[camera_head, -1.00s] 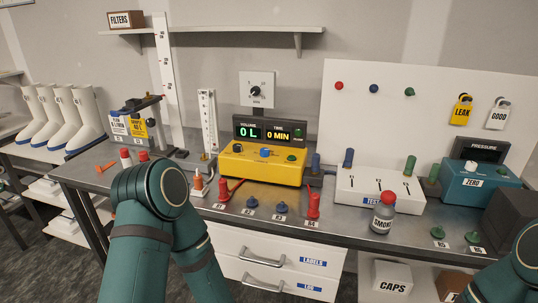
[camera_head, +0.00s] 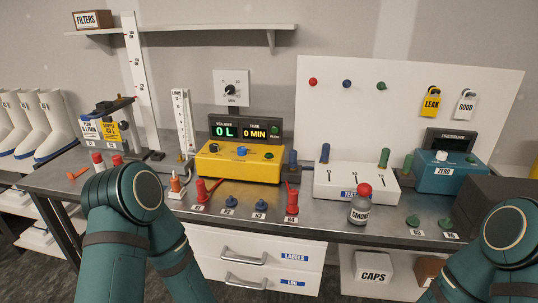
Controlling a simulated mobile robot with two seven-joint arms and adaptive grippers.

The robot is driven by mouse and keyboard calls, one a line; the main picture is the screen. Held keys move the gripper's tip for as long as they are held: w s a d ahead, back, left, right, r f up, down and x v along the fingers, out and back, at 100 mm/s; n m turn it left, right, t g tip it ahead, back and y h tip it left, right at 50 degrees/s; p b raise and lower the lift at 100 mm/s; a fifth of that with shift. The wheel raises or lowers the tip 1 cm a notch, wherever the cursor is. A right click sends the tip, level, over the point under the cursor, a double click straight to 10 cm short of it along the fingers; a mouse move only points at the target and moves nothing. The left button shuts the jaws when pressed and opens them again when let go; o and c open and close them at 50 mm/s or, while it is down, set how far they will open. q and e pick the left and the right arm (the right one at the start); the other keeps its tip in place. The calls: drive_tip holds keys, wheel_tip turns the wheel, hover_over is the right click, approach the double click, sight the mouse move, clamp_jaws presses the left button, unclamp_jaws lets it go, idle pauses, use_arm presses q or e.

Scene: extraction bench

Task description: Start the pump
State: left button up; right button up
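The yellow pump box (camera_head: 213,171) sits on the bench, left of centre, with a blue knob (camera_head: 242,152) and other small controls on its top. Behind it a dark display (camera_head: 240,119) reads 0 L under volume and 0 MIN under time, with a green button (camera_head: 275,128) at its right. A dial (camera_head: 231,90) on a white plate is above the display. My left arm covers the front left of the bench and my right arm shows at the lower right. Neither gripper is in view.
Red and blue fittings (camera_head: 260,205) stand along the front edge. A smoke bottle (camera_head: 359,210) with a red cap stands in front of the white test block (camera_head: 324,187). A teal pressure box (camera_head: 440,178) is at right. Drawers (camera_head: 255,251) lie below the bench.

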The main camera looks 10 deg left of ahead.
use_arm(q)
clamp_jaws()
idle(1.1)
